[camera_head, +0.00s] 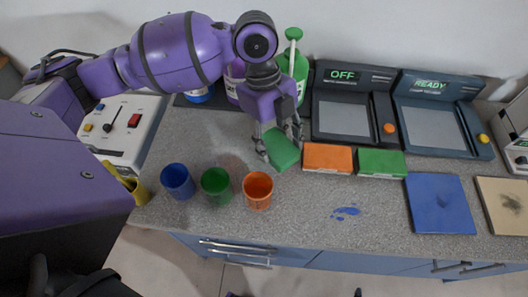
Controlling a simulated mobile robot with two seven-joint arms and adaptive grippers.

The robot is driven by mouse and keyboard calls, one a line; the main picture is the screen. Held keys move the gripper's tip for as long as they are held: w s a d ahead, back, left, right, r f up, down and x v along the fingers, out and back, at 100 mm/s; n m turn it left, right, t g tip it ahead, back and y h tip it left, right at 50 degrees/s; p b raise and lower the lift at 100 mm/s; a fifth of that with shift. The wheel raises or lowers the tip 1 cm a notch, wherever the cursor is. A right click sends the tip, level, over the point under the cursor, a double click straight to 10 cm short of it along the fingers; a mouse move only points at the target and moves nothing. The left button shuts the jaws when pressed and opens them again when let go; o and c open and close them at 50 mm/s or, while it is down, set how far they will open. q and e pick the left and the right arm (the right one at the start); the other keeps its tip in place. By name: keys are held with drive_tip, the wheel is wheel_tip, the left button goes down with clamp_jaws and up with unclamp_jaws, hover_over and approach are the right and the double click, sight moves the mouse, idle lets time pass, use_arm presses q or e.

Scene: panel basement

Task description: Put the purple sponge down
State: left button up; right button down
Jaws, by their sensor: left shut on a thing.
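My left gripper (280,135) reaches down over the counter and is shut on a green sponge-like block (282,149). The block is tilted and appears close to the counter top; I cannot tell whether it touches it. An orange block (327,157) lies just right of it, and another green block (381,162) lies beside the orange one. I see no purple sponge. My right gripper is not in view.
Blue (178,181), green (216,185) and orange (257,190) cups stand at the front left. A green bottle (294,65) is behind my gripper. Devices reading OFF (343,110) and READY (430,125) stand at the back. Blue (440,203) and beige (504,206) squares lie right. A blue spill (345,212) marks the open counter.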

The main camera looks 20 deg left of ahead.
sight(273, 150)
use_arm(q)
drive_tip(key=shift+w+a+f, duration=0.15)
drive_tip(key=shift+a+f, duration=0.2)
drive_tip(key=shift+f, duration=1.7)
drive_tip(key=shift+f, duration=0.15)
drive_tip(key=o, duration=1)
drive_tip(key=shift+a, duration=0.1)
drive_tip(key=v, duration=1.2)
